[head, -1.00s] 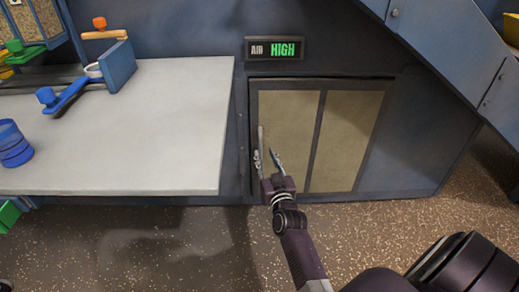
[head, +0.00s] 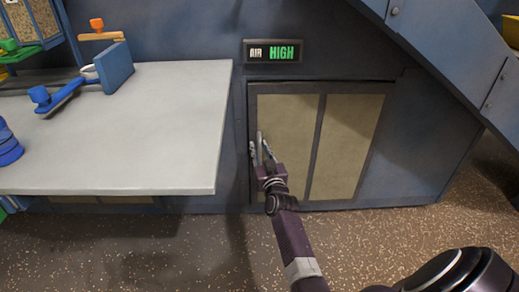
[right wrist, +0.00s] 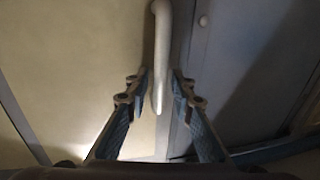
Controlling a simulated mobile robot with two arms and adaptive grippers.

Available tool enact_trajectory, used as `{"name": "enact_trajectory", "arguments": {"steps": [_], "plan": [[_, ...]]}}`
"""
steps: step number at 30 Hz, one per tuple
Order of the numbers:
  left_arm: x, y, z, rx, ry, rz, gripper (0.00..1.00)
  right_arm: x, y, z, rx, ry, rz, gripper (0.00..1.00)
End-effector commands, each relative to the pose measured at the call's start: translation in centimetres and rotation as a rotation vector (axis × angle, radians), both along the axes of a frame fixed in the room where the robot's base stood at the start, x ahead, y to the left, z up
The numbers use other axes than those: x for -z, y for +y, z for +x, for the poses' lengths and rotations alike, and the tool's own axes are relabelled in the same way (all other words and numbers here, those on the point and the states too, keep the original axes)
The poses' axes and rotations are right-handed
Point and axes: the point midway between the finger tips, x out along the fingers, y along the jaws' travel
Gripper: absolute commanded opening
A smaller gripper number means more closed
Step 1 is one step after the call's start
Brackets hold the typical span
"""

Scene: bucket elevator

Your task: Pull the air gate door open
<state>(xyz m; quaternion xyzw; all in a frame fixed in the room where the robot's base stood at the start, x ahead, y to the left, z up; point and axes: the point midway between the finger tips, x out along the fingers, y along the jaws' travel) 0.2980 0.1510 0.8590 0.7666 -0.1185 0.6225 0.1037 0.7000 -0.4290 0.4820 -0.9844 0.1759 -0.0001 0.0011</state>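The air gate door (head: 345,140) is a tan panel in a dark frame, low on the blue wall, and it looks shut. Its pale upright bar handle (head: 260,138) is near its left edge. It also shows in the right wrist view (right wrist: 161,45), running down between my fingers. My right gripper (head: 260,151) is at the handle's lower part. In the right wrist view my right gripper (right wrist: 159,82) is open, one finger on each side of the handle's lower end, with narrow gaps seen. My left gripper is not in view.
A sign (head: 273,52) reading "AIR HIGH" in partly green letters hangs above the door. A grey table (head: 130,130) with blue parts stands left of the door. A blue sloping beam (head: 445,70) is at upper right. Speckled floor in front is open.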

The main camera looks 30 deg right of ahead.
Motion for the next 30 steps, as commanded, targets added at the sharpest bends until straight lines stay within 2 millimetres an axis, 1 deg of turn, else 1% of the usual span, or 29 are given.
{"name": "enact_trajectory", "arguments": {"steps": [1, 5, 16, 20, 23, 26, 30], "plan": [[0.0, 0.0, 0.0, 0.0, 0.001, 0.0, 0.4, 0.0, 0.0, 0.0, 0.0, 0.0, 0.0, 0.14], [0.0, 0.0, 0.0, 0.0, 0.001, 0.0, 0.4, 0.0, 0.0, 0.0, 0.0, 0.0, 0.0, 0.0], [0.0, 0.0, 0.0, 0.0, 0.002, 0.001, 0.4, 0.0, 0.0, -0.1, 0.0, 0.0, 0.0, 0.0], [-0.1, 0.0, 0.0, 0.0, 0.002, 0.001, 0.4, 0.0, 0.1, -0.4, -0.006, 0.002, -0.002, 0.0], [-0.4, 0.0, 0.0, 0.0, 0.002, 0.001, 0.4, 0.0, 0.2, -1.0, -0.018, 0.003, -0.004, 0.0], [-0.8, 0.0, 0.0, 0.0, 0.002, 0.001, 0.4, 0.0, 0.5, -2.0, -0.04, 0.005, -0.006, 0.0], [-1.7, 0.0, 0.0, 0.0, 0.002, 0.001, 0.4, -0.1, 1.2, -4.2, -0.087, 0.007, -0.008, 0.0]]}}
